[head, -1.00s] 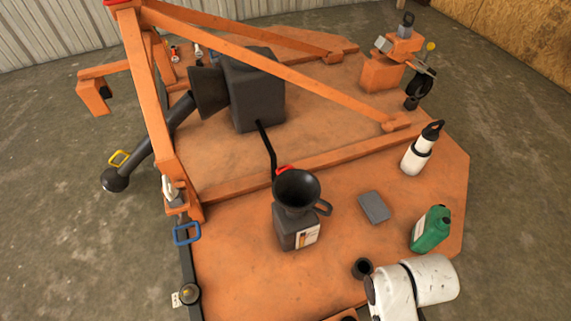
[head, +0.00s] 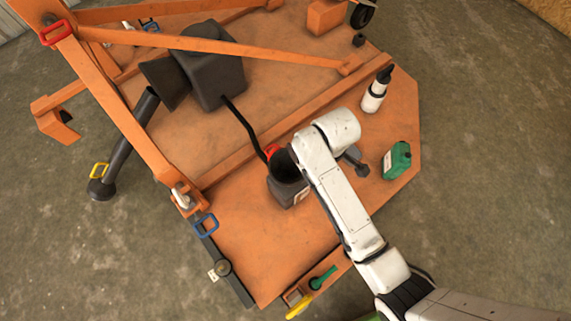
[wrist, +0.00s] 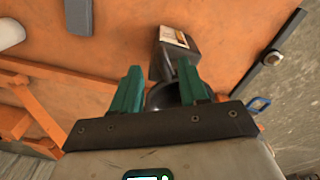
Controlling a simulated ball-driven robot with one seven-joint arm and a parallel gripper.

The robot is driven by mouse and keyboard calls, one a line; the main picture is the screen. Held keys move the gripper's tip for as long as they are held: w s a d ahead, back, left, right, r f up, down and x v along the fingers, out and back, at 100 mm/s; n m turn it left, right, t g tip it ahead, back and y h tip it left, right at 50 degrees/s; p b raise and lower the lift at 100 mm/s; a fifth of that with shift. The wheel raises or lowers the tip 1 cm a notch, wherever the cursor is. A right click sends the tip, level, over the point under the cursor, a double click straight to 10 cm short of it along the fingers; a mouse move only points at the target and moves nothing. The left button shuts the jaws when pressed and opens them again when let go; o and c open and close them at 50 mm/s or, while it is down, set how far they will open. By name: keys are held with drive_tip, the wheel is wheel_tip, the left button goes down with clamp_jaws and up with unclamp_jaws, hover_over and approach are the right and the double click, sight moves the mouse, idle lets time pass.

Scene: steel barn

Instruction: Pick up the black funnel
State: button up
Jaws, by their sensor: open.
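The black funnel (head: 284,164) sits on top of a dark grey jug (head: 282,193) on the orange deck in the head view, its right side hidden by my white arm. In the wrist view the funnel (wrist: 163,97) shows as a dark rounded shape between my gripper's green fingers, partly hidden by the gripper. The jug (wrist: 178,58) with its pale label lies beyond it. My gripper (wrist: 160,82) is open, its fingers apart on either side of the funnel. Whether they touch it I cannot tell. In the head view my gripper is hidden behind the arm.
A grey block (wrist: 79,16) lies on the deck. The front-left deck is clear.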

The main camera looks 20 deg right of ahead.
wheel_tip(320, 180, down, 9)
drive_tip(key=shift+w+a+b, duration=0.1)
drive_tip(key=shift+b, duration=1.15)
clamp_jaws()
